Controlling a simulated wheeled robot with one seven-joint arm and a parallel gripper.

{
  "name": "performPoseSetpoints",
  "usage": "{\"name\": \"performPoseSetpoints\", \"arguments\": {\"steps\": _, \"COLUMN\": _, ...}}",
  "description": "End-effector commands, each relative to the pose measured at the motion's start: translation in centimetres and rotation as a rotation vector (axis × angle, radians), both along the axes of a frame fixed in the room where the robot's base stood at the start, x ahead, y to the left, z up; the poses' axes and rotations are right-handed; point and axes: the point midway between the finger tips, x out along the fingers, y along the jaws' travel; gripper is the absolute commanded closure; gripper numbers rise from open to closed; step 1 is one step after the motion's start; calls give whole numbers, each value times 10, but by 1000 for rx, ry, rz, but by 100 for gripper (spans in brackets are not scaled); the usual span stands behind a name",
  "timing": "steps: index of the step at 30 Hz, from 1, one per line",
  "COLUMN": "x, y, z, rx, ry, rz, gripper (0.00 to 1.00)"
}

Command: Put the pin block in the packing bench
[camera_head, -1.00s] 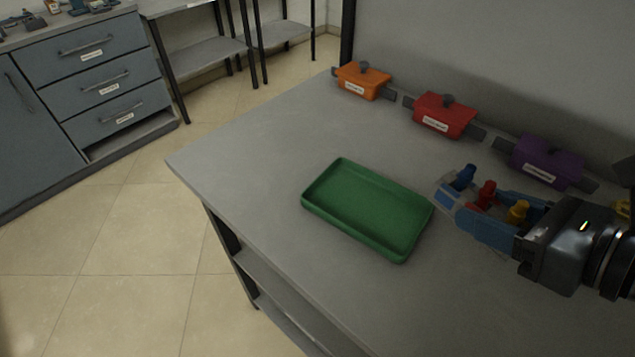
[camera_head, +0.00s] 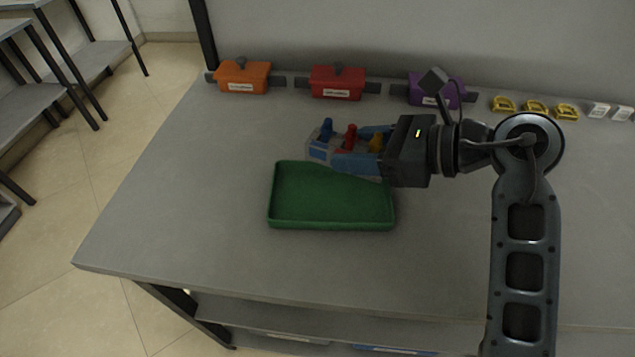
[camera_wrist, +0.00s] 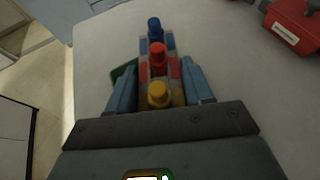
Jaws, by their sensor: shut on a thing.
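The pin block (camera_head: 319,149) is a grey block with a blue, a red and a yellow pin standing up in a row. My gripper (camera_head: 359,147) is shut on it, with a blue finger on either side. In the head view it appears just beyond the far edge of the green tray (camera_head: 332,224); its height above the bench is hard to tell. The wrist view shows the block (camera_wrist: 144,70) between the fingers (camera_wrist: 158,92), pins upright. The grey bench (camera_head: 180,230) lies beneath.
Lidded orange (camera_head: 243,77), red (camera_head: 337,82) and purple (camera_head: 425,90) boxes stand along the back of the bench. The green tray is empty. The left front is clear.

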Motion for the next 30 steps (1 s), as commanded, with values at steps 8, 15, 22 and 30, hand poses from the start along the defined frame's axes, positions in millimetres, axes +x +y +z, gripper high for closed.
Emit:
{"name": "performPoseSetpoints", "arguments": {"steps": 8, "x": -14, "y": 46, "z": -28, "rx": 0, "ry": 1, "rz": 2, "gripper": 79}}
{"name": "performPoseSetpoints", "arguments": {"steps": 15, "x": -16, "y": 53, "z": -44, "rx": 0, "ry": 3, "rz": 0, "gripper": 79}}
{"name": "performPoseSetpoints", "arguments": {"steps": 22, "x": -16, "y": 53, "z": -71, "rx": 1, "ry": 2, "rz": -1, "gripper": 79}}
{"name": "performPoseSetpoints", "arguments": {"steps": 30, "x": -15, "y": 53, "z": -73, "rx": 1, "ry": -1, "rz": -1, "gripper": 79}}
